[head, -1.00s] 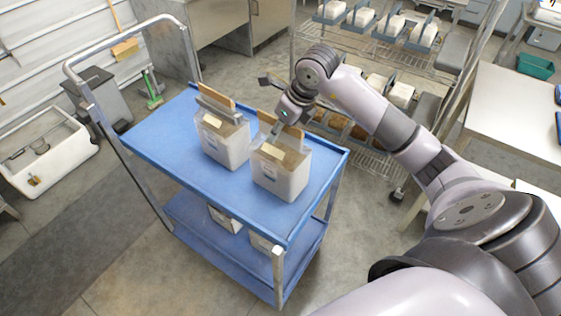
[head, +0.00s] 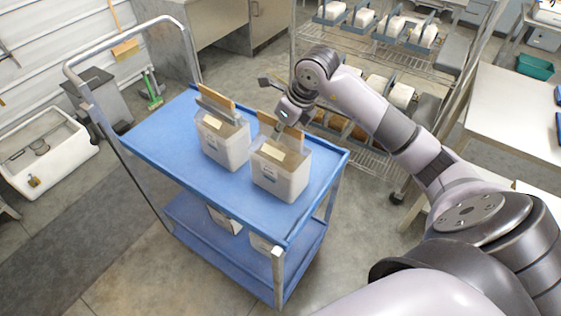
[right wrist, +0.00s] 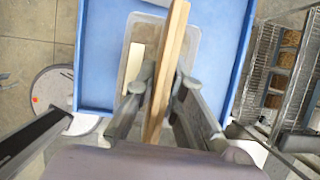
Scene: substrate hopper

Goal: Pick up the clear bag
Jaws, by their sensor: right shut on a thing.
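Two clear, whitish bags with box-like bodies stand upright on the blue cart, each with a wooden strip at its top. One is the front right bag (head: 282,178); the other is the rear left bag (head: 225,150). My right gripper (head: 284,124) is over the front right bag and shut on its wooden strip (head: 292,138). In the right wrist view, the strip (right wrist: 174,45) runs between the two fingers of the gripper (right wrist: 163,90), with the bag (right wrist: 150,35) below. The bag appears to rest on the cart. My left gripper is not in view.
The blue cart (head: 160,135) has a metal handle on the left and more bags on its lower shelf. A wire rack (head: 350,60) with several bags stands behind. A steel table (head: 510,110) is on the right. Floor is free at the front left.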

